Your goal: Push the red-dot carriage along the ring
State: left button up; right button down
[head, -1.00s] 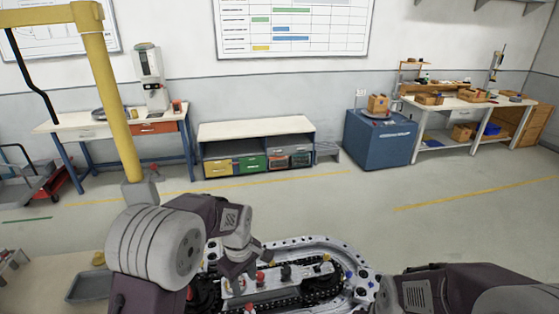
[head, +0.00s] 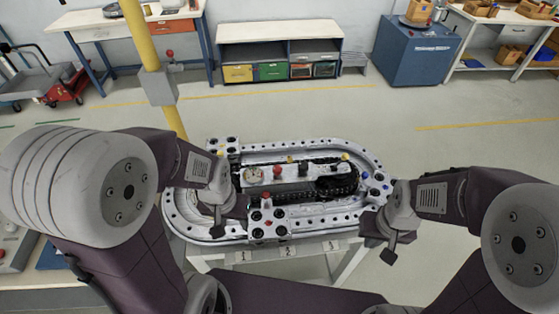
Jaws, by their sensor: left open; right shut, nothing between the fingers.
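The silver oval ring track (head: 182,215) lies in the middle of the head view. A carriage block with dark round holes (head: 270,228) sits on the near straight, left of centre, with a small red mark at its back edge. A second block (head: 225,147) sits at the back left, and a third with blue dots (head: 376,187) at the right end. My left gripper (head: 218,228) is open, pointing down over the left part of the ring, left of and apart from the near block. My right gripper (head: 388,256) is shut and empty, outside the ring's right end.
A centre panel (head: 290,180) inside the ring carries red, black and yellow knobs and a round gauge. A yellow post (head: 146,45) stands behind the left side. A low shelf cabinet (head: 279,32) and a blue cabinet (head: 415,52) stand further back. The floor between is clear.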

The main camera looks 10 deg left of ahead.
aim_at(268, 221)
jog(key=k+j+z, duration=0.1)
jog(key=j+z, duration=0.3)
jog(key=k+j+z, duration=0.15)
jog(key=z, duration=0.25)
jog(key=k+j+z, duration=0.2)
jog(key=z, duration=0.2)
